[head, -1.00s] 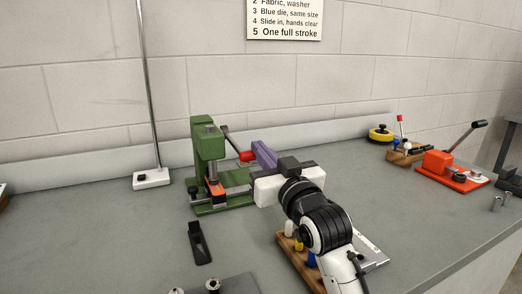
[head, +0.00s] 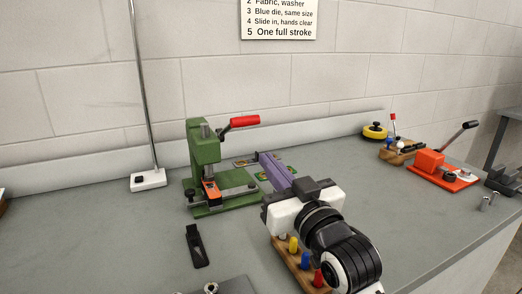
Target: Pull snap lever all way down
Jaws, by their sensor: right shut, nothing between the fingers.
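The green snap press (head: 203,160) stands on the bench at the middle left. Its snap lever (head: 240,122) has a red grip and points right and slightly up from the top of the press. An orange piece (head: 210,190) sits low in the press, under the ram. My right gripper (head: 264,161), with purple fingers, is shut and empty. It is to the right of the press and below the red grip in the picture, apart from the lever. My left gripper is not in view.
A wooden block with coloured dies (head: 293,246) lies partly behind my right arm. A black tool (head: 196,246) lies in front of the press. A thin pole on a white base (head: 148,180) stands left. An orange lever device (head: 435,165) stands far right.

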